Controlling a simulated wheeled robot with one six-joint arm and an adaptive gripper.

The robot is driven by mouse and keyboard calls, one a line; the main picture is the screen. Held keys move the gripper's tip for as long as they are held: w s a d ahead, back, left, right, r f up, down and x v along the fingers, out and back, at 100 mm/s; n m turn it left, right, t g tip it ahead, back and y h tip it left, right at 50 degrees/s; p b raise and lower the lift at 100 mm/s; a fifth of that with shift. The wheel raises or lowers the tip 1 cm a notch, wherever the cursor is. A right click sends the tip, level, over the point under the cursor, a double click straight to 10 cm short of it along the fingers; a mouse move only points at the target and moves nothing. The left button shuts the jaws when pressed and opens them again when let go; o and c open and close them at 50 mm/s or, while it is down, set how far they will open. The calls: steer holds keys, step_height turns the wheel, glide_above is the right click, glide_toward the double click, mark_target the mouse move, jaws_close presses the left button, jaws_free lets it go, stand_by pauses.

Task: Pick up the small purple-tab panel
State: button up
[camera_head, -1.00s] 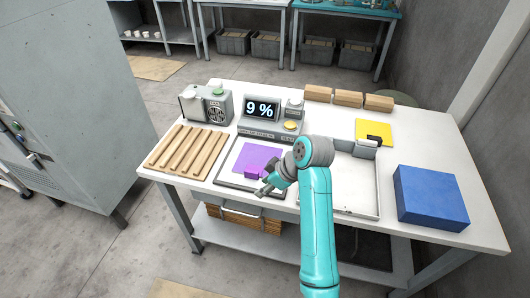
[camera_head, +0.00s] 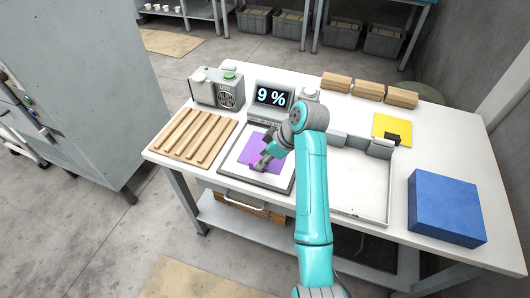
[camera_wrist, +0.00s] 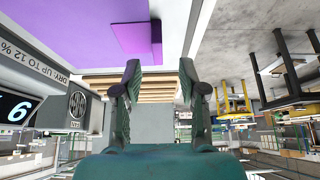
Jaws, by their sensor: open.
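The purple panel (camera_head: 258,150) lies flat on a white board with a dark rim (camera_head: 228,172) at the front left of the table. Its raised purple tab (camera_wrist: 138,40) shows in the wrist view, just beyond my fingertips; in the head view my gripper mostly hides it. My gripper (camera_head: 263,164) is low over the front part of the panel. In the wrist view my gripper (camera_wrist: 158,72) is open, its fingers apart with nothing between them. I cannot tell its exact height above the panel.
A ribbed wooden rack (camera_head: 194,136) lies left of the board. A display reading 9 % (camera_head: 271,97) and a grey device (camera_head: 218,90) stand behind.

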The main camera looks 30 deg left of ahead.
mark_target(250, 156)
steer(key=x, duration=0.4)
steer(key=shift+w+f, duration=0.15)
jaws_close()
